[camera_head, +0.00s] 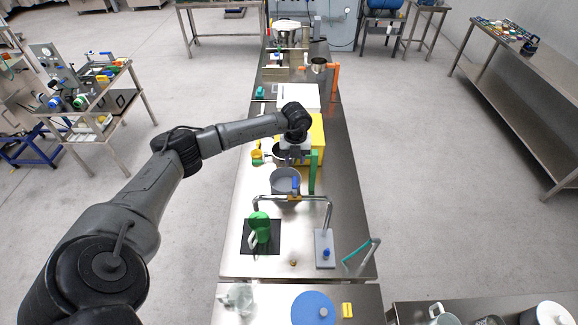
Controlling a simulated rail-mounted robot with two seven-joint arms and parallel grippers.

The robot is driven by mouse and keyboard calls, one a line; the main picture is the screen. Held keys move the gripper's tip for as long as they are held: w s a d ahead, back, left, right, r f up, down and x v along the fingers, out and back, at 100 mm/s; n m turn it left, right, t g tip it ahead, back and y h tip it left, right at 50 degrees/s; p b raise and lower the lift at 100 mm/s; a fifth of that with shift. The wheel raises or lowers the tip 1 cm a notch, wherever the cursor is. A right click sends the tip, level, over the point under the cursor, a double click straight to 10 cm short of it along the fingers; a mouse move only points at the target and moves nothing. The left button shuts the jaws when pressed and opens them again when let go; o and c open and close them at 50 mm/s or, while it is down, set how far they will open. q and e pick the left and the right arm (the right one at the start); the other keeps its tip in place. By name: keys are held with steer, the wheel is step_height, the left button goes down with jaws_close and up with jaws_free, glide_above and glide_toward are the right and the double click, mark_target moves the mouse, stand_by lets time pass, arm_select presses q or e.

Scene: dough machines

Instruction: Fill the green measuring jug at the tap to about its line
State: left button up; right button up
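The green measuring jug (260,234) stands on a black square (248,248) on the steel bench. The tap has a grey base plate (324,240) with a blue knob (326,253), to the right of the jug. Its metal pipe (329,212) arches left and ends over the jug. The water level and the jug's line cannot be made out. My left gripper (290,158) is beyond the tap, above and behind a grey pot (285,182), apart from the jug. Its fingers are too small and partly hidden to read. My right gripper is not in view.
A yellow box (317,140) and a green upright piece (313,173) stand close to my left gripper. A teal-handled metal piece (356,253) lies right of the tap. A blue disc (313,308) and a yellow block (347,310) are at the near end.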

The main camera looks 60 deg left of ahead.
arm_select(q)
step_height(320, 180, down, 8)
steer(key=b, duration=0.5)
steer(key=shift+f+b, duration=0.2)
steer(key=shift+b, duration=0.2)
steer(key=shift+f, duration=0.25)
